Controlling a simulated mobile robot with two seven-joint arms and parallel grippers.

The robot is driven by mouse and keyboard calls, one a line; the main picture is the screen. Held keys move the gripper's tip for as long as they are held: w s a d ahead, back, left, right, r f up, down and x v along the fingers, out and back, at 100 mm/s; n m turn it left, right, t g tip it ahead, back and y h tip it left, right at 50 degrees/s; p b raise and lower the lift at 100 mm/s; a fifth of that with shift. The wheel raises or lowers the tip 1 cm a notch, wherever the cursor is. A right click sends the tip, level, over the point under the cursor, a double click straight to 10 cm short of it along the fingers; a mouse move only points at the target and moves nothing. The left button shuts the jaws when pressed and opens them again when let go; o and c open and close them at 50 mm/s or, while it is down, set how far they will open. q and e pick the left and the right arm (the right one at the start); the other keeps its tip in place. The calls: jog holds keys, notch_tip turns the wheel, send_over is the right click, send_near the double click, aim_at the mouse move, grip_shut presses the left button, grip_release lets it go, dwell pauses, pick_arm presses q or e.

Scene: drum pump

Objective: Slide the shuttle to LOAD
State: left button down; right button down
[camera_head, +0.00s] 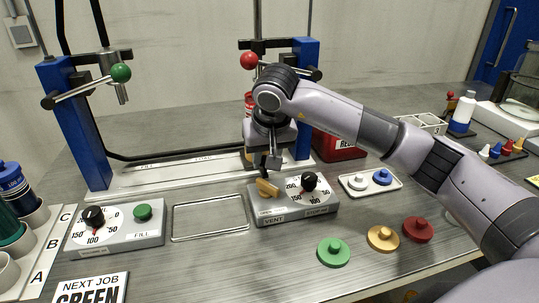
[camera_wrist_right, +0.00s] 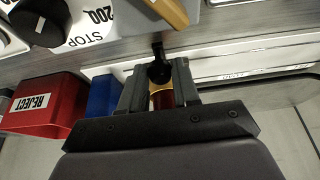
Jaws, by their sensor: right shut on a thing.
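My right gripper (camera_head: 272,158) reaches down at the right end of the white rail (camera_head: 122,182), behind the right control box. In the right wrist view the gripper (camera_wrist_right: 160,85) is shut around a black knob (camera_wrist_right: 158,70), with a brass-coloured part and a dark red cylinder between its fingers. This looks like the shuttle, but the arm hides most of it in the head view. A red and white piece (camera_head: 249,102) shows just behind the wrist. The rail has small labels, too small to read surely; one left of the gripper may say LOAD. My left gripper is not in view.
The right control box (camera_head: 325,207) has a yellow vent lever (camera_head: 266,188) close in front of the gripper. Blue posts (camera_head: 75,125) with ball-ended levers frame the rail. A red REJECT bin (camera_wrist_right: 38,105) stands beside the right post. The rail left of the gripper looks clear.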

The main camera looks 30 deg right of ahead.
jog(key=w+a, duration=0.1)
jog(key=a, duration=0.3)
jog(key=w+a, duration=0.1)
jog(key=a, duration=0.3)
jog(key=w+a, duration=0.1)
jog(key=a, duration=0.4)
jog(key=shift+w+p, duration=0.2)
jog(key=shift+p, duration=0.15)
jog(key=c, duration=0.8)
grip_release()
jog(key=v, duration=0.7)
jog(key=shift+r, duration=0.1)
